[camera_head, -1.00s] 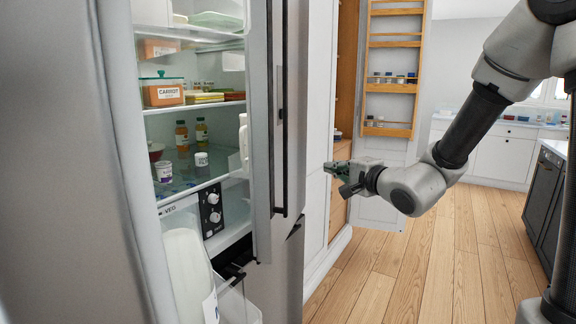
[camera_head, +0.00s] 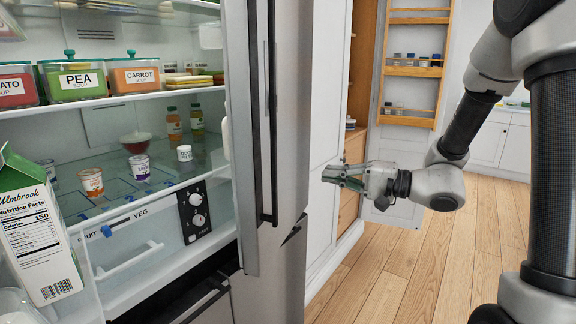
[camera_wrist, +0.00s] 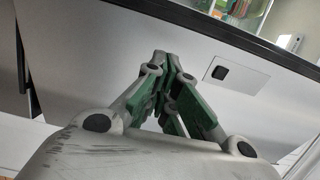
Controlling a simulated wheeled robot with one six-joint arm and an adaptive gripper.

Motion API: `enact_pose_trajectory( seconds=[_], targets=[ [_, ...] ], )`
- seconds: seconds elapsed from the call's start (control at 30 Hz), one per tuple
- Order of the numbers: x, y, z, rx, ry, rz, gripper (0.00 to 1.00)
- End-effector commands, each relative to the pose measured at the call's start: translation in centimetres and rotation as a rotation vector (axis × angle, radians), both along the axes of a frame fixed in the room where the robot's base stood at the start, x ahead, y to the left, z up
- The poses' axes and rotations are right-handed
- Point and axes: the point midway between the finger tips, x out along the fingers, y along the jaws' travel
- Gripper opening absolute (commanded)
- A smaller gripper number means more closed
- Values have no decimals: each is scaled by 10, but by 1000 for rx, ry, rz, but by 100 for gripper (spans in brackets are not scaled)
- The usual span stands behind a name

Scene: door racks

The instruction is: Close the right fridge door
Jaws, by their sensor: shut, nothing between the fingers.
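The right fridge door (camera_head: 290,110) is a grey metal panel with a long dark vertical handle (camera_head: 268,130). It stands open, seen at a steep angle; how far is hard to tell. The lit fridge interior shows to its left. My gripper (camera_head: 328,175) is shut and empty, to the right of the door in the head view, pointing left toward it. A gap to the door seems to remain. In the wrist view my gripper (camera_wrist: 168,60) points at the grey door face (camera_wrist: 90,60), with a dark bar across the top and some fridge contents beyond.
Fridge shelves hold soup containers (camera_head: 85,78), bottles and small jars. A milk carton (camera_head: 40,235) stands at the near left. Behind my gripper are a white cabinet side (camera_head: 325,90) and a wooden door rack (camera_head: 410,70). Wooden floor is clear at lower right.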

Motion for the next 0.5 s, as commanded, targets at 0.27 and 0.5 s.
enact_pose_trajectory(
  seconds=[0.27, 0.5],
  targets=[
    [13, 33, 1, 8, 5, 5, 0],
    [34, 81, 1, 6, 5, 4, 0]
  ],
)
